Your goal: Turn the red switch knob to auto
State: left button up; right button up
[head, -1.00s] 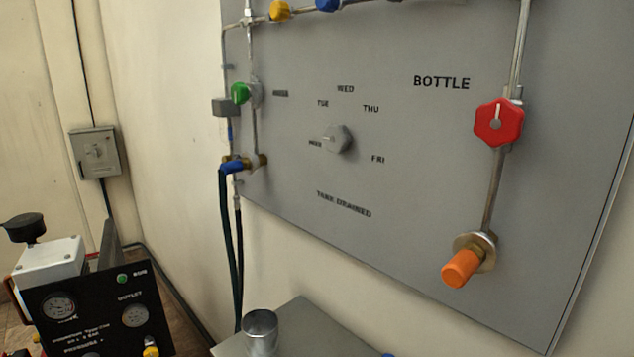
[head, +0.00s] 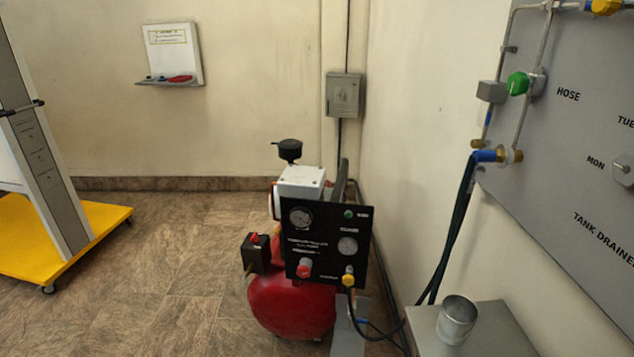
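A red compressor (head: 292,305) stands on the floor in the middle of the head view. A small black box (head: 256,257) on its left side has a small red knob (head: 254,239) on top. A black gauge panel (head: 325,240) on the compressor carries another red knob (head: 304,268) at its lower left and a yellow knob (head: 348,278) at its lower right. The setting of either red knob is too small to read, and I cannot tell which is the switch knob. Neither of my grippers is in view.
A grey wall panel (head: 590,120) with pipes and a green valve (head: 518,83) is at the right. A grey table (head: 490,335) with a metal cup (head: 456,320) stands below it. Hoses hang beside the compressor. A yellow-based stand (head: 100,222) is at the left. The floor between is clear.

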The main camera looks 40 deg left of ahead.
aim_at(255, 239)
jog(key=k+u, duration=0.1)
jog(key=u, duration=0.3)
jog(key=k+j+u, duration=0.1)
jog(key=u, duration=0.25)
jog(key=j+u, duration=0.15)
jog(key=u, duration=0.25)
jog(key=k+j+u, duration=0.15)
jog(key=u, duration=0.25)
